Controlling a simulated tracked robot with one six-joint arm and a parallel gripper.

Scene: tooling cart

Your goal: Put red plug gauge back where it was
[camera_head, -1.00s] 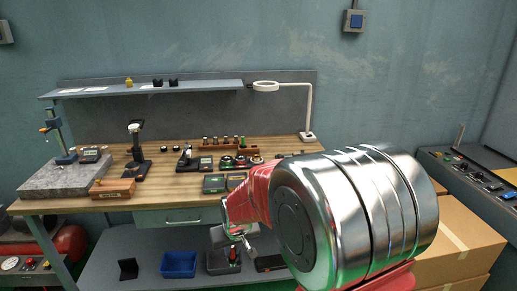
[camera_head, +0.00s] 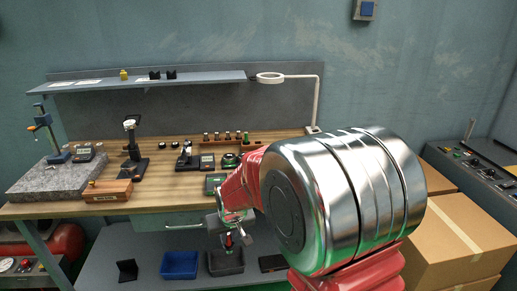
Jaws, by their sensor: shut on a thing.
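My gripper (camera_head: 229,233) is small in the view, below the red arm link and in front of the bench's front edge. A wooden rack (camera_head: 213,144) with several upright plug gauges (camera_head: 245,138) stands at the back of the bench. My arm hides the rack's right surroundings.
The wooden bench (camera_head: 60,208) carries a granite plate (camera_head: 45,180), a wooden box (camera_head: 107,191), a dark stand (camera_head: 133,160) and gauges. A lamp (camera_head: 318,100) stands at the back right. A blue bin (camera_head: 180,265) is below. Cardboard boxes (camera_head: 440,235) stand right.

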